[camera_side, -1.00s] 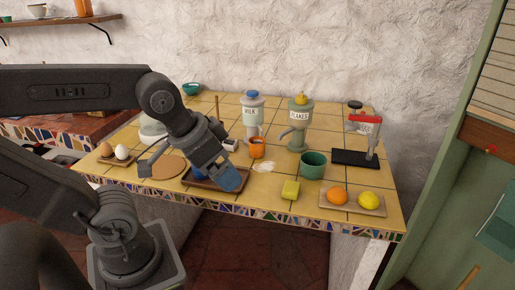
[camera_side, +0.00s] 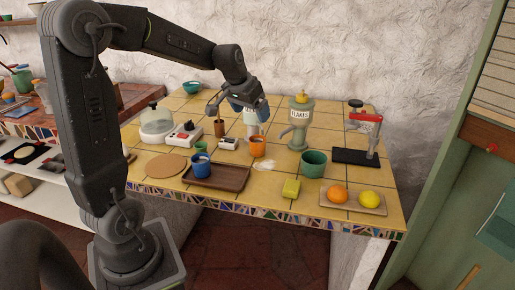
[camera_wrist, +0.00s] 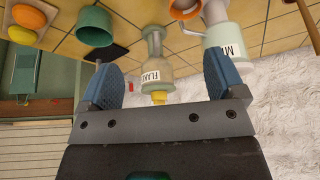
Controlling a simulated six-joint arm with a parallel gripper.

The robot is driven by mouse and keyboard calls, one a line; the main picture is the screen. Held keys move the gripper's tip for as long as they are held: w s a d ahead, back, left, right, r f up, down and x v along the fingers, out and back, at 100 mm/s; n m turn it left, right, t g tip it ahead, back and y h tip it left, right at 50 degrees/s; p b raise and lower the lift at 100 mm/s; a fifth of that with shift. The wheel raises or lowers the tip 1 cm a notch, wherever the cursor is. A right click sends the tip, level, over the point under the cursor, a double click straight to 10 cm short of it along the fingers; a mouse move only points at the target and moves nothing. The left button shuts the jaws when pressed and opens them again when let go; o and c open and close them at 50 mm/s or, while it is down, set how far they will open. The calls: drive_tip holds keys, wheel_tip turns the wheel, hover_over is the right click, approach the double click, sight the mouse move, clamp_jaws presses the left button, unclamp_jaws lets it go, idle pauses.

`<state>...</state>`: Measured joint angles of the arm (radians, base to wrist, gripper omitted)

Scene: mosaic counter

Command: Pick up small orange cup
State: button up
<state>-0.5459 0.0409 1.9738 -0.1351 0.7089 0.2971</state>
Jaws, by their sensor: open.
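The small orange cup (camera_side: 257,147) stands upright on the yellow tiled counter, in front of the milk dispenser (camera_side: 251,116). In the wrist view the orange cup (camera_wrist: 184,10) shows at the top edge, partly cut off. My gripper (camera_side: 250,104) is raised above and behind the cup, in front of the milk dispenser's upper part and apart from the cup. In the wrist view my gripper (camera_wrist: 160,82) has its two blue fingers spread wide with nothing held between them.
The flakes dispenser (camera_side: 299,125) and green bowl (camera_side: 313,164) stand right of the cup. A brown tray (camera_side: 228,178) with a blue cup (camera_side: 201,167) is at the front left. A fruit board (camera_side: 352,202) lies at the front right.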

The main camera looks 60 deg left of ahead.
approach(257, 139)
drive_tip(key=shift+n, duration=0.4)
drive_tip(key=shift+d+f+x, duration=0.1)
drive_tip(key=shift+d+x, duration=0.2)
drive_tip(key=shift+x, duration=1.05)
drive_tip(key=shift+d+f+x, duration=0.1)
drive_tip(key=shift+d+x, duration=0.2)
drive_tip(key=shift+x, duration=1)
drive_tip(key=shift+d+x, duration=0.3)
drive_tip(key=shift+x, duration=1.05)
drive_tip(key=shift+s, duration=0.15)
drive_tip(key=shift+c, duration=0.4)
drive_tip(key=c, duration=1)
